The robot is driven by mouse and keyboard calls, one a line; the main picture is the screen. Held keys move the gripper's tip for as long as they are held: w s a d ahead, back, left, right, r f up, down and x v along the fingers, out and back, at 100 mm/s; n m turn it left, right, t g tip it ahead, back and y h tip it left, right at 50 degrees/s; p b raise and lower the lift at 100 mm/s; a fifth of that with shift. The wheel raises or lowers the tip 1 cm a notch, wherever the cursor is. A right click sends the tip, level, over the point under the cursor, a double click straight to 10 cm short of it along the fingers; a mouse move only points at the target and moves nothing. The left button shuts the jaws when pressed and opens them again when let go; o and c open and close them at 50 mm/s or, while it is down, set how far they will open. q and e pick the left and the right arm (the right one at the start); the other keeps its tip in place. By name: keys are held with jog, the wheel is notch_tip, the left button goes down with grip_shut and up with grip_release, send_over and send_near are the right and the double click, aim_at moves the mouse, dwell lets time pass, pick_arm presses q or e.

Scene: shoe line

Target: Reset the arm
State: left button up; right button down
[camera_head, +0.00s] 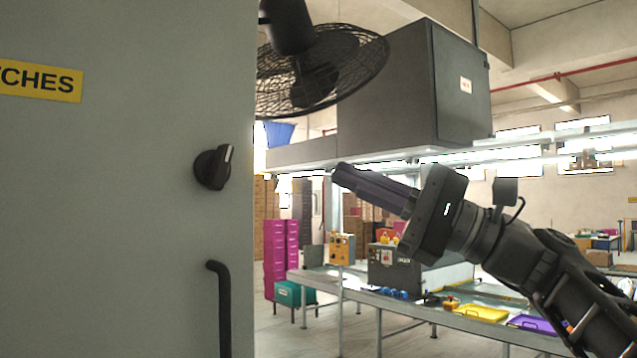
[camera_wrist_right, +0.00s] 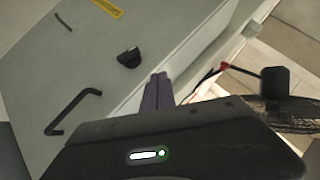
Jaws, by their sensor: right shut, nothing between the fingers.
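My right gripper (camera_head: 338,176) reaches in from the lower right in the head view, pointing up and left. Its fingers are together with nothing between them. In the right wrist view its fingertips (camera_wrist_right: 158,77) point toward the grey cabinet (camera_wrist_right: 90,50), apart from it as far as I can tell. The cabinet (camera_head: 120,200) fills the left of the head view, with a black rotary knob (camera_head: 212,167) and a black bar handle (camera_head: 222,308) on its face. The knob also shows in the wrist view (camera_wrist_right: 128,58), left of the fingertips. My left gripper is in neither view.
A caged black fan (camera_head: 320,75) hangs overhead near the cabinet's upper edge. A large grey box (camera_head: 395,95) hangs behind it. A long workbench (camera_head: 400,308) with yellow (camera_head: 480,312) and purple (camera_head: 537,324) trays stands beyond my right arm. Magenta crates (camera_head: 275,255) stand further back.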

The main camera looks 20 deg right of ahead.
jog(key=shift+s+d+f, duration=0.1)
jog(key=shift+s+d, duration=0.4)
jog(key=shift+d, duration=0.1)
